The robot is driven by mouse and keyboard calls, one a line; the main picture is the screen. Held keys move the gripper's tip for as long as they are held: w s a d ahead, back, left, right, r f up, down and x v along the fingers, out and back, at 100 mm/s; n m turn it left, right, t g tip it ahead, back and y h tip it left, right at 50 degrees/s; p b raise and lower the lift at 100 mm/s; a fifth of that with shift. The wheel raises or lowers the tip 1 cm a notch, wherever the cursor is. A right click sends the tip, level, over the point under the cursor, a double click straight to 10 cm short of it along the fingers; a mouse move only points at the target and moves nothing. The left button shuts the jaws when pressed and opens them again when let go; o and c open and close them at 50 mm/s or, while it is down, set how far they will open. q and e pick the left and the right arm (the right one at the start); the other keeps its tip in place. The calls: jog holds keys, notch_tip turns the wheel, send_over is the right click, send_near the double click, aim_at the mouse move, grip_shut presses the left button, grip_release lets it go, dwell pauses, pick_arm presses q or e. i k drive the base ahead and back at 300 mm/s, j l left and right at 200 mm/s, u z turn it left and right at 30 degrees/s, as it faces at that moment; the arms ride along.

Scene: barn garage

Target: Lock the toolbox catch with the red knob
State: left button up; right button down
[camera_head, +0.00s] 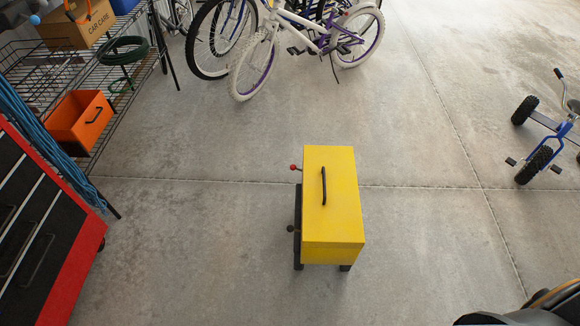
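A yellow toolbox (340,210) stands on short dark feet on the concrete floor, a little right of the middle, with a black handle (323,186) on its top. On its left side are two catches. The farther one has a red knob (293,167) that sticks out to the left. The nearer one has a dark knob (290,229), also sticking out left. From this angle I cannot tell whether either catch is locked. Neither of my grippers is in view.
A red and black tool chest (60,255) and a wire shelf with an orange box (80,122) line the left. Bicycles (300,35) stand at the back, a blue tricycle (552,125) at the right. Floor around the toolbox is clear. A dark shape cuts the bottom right corner.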

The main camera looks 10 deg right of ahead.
aim_at(309, 256)
jog(key=i+j+z, duration=0.1)
jog(key=z, duration=0.4)
jog(key=i+j+z, duration=0.25)
jog(key=j, duration=0.35)
jog(key=i+j+z, duration=0.3)
jog(key=j, duration=0.4)
jog(key=i+j+z, duration=0.1)
jog(key=j, duration=0.3)
jog(key=i+j, duration=0.15)
jog(key=j, duration=0.2)
jog(key=i+j, duration=0.15)
jog(key=j, duration=0.15)
